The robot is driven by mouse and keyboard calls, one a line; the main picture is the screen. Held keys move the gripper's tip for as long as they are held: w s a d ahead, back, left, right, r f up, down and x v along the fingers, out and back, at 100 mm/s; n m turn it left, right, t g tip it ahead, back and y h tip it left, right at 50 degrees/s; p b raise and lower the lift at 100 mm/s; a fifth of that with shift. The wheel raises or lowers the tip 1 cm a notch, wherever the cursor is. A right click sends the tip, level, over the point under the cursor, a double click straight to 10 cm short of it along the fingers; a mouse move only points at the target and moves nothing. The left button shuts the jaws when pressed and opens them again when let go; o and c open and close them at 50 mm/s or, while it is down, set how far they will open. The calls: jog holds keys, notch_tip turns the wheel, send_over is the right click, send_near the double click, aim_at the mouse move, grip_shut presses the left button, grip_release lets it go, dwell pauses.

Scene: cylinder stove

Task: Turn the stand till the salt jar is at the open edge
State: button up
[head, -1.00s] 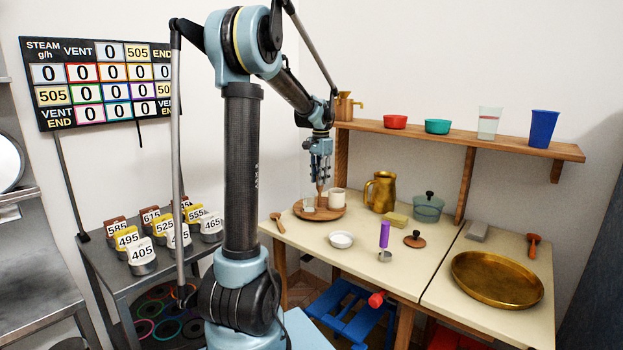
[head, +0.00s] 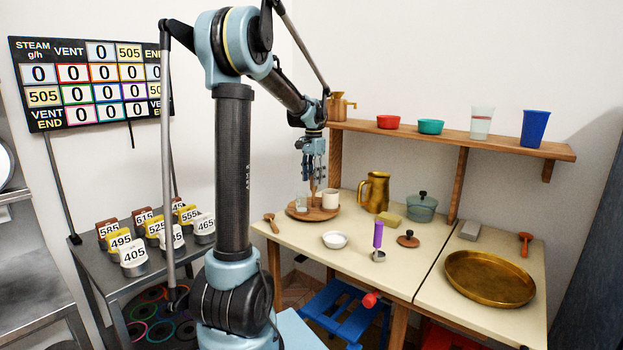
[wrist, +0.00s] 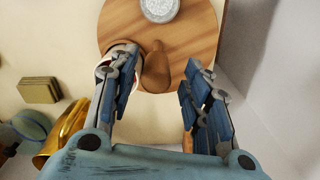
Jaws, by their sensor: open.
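The stand is a round wooden turntable (head: 297,213) at the back left of the cream table; it also shows in the wrist view (wrist: 196,30). A brown upright knob (wrist: 155,68) rises from it. The salt jar, clear with white contents (head: 302,201), stands on its left side; it is at the top of the wrist view (wrist: 160,9). A white mug (head: 331,198) stands on its right side, partly hidden by a finger in the wrist view. My gripper (head: 313,180) is open and points down over the stand, its fingers on either side of the knob, with no contact visible.
A white bowl (head: 335,239) and wooden spoon (head: 271,222) are in front. A shelf (head: 450,139) runs along the wall behind.

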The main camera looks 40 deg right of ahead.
notch_tip(320, 180, up, 12)
dwell(0.5)
jog(key=shift+w+f, duration=0.1)
dwell(0.4)
